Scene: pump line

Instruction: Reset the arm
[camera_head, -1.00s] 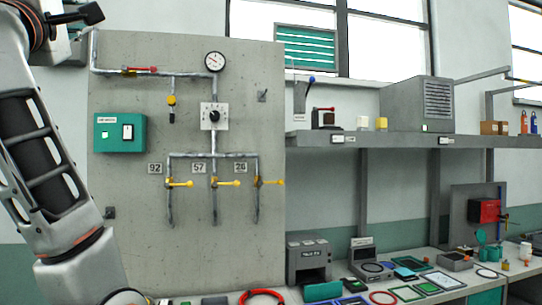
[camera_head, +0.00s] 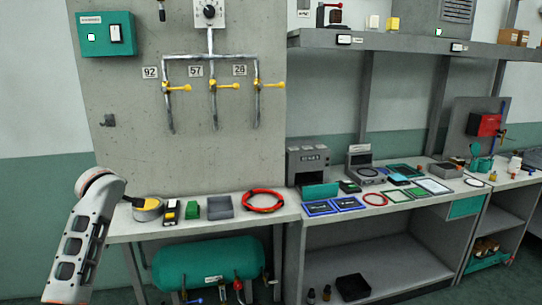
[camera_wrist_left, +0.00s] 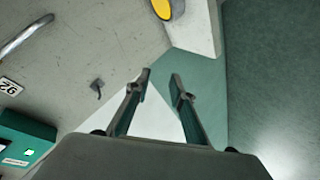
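My left arm shows at the lower left of the head view, its links folded down beside the bench's left end; its gripper cannot be made out there. In the left wrist view my left gripper (camera_wrist_left: 160,95) is open, with two apart fingers and nothing between them. Behind it are the concrete panel, a small hook (camera_wrist_left: 97,88) and the teal box (camera_wrist_left: 22,140). My right gripper is in neither view.
The concrete panel carries pipes with yellow valves (camera_head: 226,86) and a teal switch box (camera_head: 105,34). A green tank (camera_head: 208,264) sits below. A shelf (camera_head: 400,42) runs right.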

